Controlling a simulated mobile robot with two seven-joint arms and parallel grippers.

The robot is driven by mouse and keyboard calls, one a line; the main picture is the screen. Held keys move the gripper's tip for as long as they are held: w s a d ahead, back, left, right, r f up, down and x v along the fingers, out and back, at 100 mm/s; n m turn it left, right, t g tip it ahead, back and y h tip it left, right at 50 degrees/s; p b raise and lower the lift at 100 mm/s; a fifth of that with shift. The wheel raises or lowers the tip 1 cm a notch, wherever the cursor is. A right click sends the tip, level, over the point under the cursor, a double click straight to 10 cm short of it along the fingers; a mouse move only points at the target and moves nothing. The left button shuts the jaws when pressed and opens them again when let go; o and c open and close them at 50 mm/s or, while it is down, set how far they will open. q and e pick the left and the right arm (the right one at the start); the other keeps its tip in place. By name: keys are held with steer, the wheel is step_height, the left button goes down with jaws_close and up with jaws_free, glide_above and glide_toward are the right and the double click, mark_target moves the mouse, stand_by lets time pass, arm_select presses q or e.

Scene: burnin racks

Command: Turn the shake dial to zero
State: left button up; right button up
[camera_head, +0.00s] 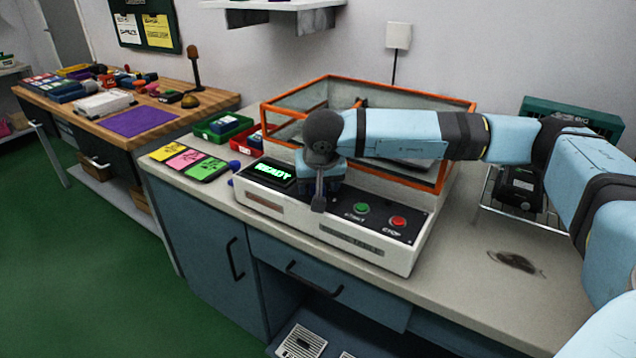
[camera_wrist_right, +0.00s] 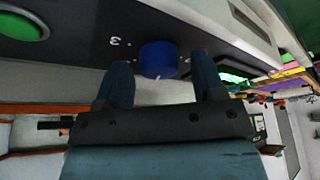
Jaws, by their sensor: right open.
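The shake dial is a blue round knob (camera_wrist_right: 158,58) on the dark panel of the white machine (camera_head: 372,244). In the right wrist view it stands between the two fingertips of my right gripper (camera_wrist_right: 160,66), which is open with a finger on either side. I cannot tell whether a finger touches it. A white "3" (camera_wrist_right: 115,42) is printed beside the dial; its pointer setting is not clear. In the head view my right gripper (camera_head: 319,190) is over the panel and hides the dial. My left gripper is not in view.
The display (camera_head: 273,172) reads READY in green. A green START button (camera_head: 362,208) and a red STOP button (camera_head: 398,221) lie right of the gripper. An orange-edged clear box (camera_head: 366,92) rises behind the panel. Coloured cards (camera_head: 190,160) lie to the left.

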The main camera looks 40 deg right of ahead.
arm_select(q)
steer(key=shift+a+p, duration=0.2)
steer(key=shift+p, duration=0.8)
arm_select(e)
steer(key=v, duration=1.3)
steer(key=shift+r, duration=0.4)
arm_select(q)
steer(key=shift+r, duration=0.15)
arm_select(e)
steer(key=shift+s, duration=0.15)
